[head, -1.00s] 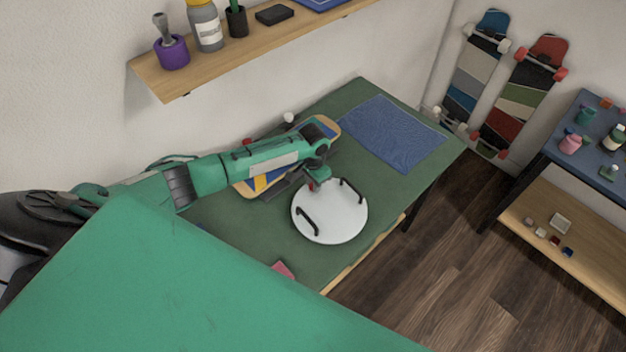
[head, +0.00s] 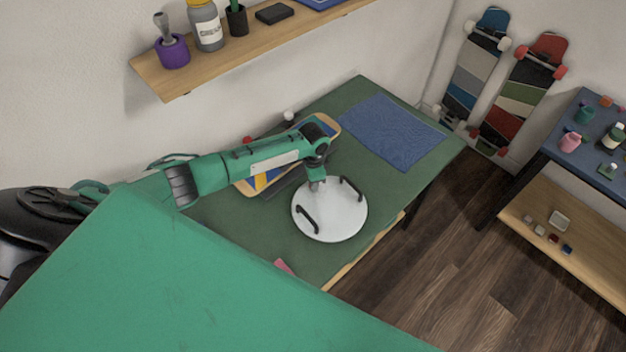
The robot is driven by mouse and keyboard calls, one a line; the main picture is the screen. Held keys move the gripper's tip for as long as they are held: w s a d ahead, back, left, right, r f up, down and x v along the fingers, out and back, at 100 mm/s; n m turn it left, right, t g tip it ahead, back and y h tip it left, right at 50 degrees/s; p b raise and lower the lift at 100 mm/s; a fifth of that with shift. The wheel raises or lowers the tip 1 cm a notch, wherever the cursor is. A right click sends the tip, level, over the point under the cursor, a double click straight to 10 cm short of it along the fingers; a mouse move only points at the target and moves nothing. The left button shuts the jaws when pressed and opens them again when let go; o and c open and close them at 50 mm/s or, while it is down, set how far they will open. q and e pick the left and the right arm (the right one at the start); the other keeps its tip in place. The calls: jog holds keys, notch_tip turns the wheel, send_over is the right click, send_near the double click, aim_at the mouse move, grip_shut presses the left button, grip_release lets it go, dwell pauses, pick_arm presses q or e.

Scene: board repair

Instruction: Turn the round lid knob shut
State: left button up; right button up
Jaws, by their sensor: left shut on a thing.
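A round white lid (head: 335,218) with two black handles lies on the green workbench top (head: 228,220). My left gripper (head: 316,187) is at the lid's upper left edge, pointing down. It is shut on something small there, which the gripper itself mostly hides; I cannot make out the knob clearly. My right gripper is not in view.
A skateboard deck (head: 258,184) lies on the bench behind my left arm. A blue mat (head: 392,133) covers the bench's far end. A shelf (head: 190,84) with jars hangs on the wall. A side table (head: 584,150) stands at the right, with floor between.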

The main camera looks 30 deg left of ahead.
pick_arm(q)
jog(key=o, duration=1)
jog(key=shift+r, duration=0.15)
notch_tip(320, 180, up, 14)
jog(key=b, duration=0.2)
jog(key=shift+f+b, duration=0.2)
jog(key=shift+b, duration=0.2)
